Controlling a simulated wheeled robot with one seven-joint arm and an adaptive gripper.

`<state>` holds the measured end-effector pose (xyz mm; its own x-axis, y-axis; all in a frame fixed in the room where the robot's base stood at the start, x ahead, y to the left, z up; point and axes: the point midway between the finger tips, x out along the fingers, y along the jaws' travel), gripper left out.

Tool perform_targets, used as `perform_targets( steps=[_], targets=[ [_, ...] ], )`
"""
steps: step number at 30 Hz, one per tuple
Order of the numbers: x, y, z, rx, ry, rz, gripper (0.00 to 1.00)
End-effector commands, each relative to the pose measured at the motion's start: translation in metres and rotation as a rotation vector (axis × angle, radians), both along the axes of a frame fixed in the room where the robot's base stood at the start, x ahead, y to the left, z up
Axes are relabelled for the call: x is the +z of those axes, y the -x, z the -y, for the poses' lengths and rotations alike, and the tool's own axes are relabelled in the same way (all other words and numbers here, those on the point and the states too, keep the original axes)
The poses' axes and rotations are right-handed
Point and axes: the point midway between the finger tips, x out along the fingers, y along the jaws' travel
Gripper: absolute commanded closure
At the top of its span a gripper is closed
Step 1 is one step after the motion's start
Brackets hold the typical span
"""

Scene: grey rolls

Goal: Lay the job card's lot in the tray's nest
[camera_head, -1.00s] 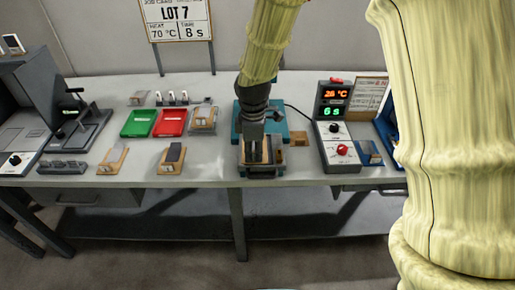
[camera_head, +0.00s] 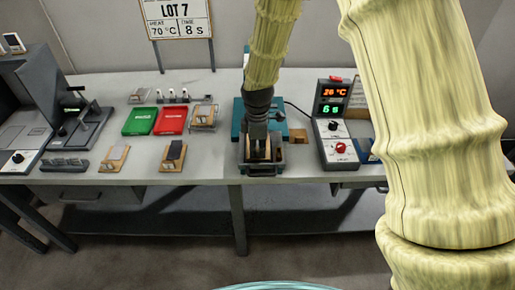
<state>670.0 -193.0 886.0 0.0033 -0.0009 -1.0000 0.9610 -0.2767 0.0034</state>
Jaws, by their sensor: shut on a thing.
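The job card (camera_head: 178,18) stands at the back and reads LOT 7, heat 70 °C, time 8 s. My gripper (camera_head: 259,155) points down into the dark tray (camera_head: 262,172) at the front of the teal press (camera_head: 237,118). It is shut on a small piece, which the fingers mostly hide. I cannot tell whether the piece touches the nest, and its lot mark cannot be read. Wooden holders with a grey piece (camera_head: 115,154) and a dark piece (camera_head: 174,152) stand to the left. Another holder (camera_head: 203,113) stands behind them.
A green tray (camera_head: 139,122) and a red tray (camera_head: 171,121) lie left of the press. A control box (camera_head: 335,135) on the right shows 26 °C and 6 s. A grey machine (camera_head: 40,105) fills the left end. My pale arm link hides the right end of the bench.

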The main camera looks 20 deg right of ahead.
Motion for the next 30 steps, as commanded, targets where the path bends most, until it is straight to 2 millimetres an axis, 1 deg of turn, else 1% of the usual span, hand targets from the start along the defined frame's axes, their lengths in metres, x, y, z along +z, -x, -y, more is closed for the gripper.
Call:
perform_targets(
  steps=[5,6,8,9,17,22,26,30],
  targets=[
    [-0.002,0.000,0.000,0.000,0.000,-0.001,1.00],
    [-0.002,0.000,0.000,0.001,0.000,0.000,0.81],
    [-0.002,0.000,0.000,0.000,0.000,0.000,0.70],
    [-0.002,0.000,0.000,0.001,0.000,-0.001,0.66],
    [-0.002,0.000,0.000,0.001,0.000,-0.001,0.66],
    [0.004,0.000,0.000,0.000,0.000,0.000,0.66],
    [0.018,0.000,0.000,0.001,0.000,0.002,0.66],
    [0.038,-0.001,-0.001,0.001,-0.001,0.002,0.66]
  ],
)
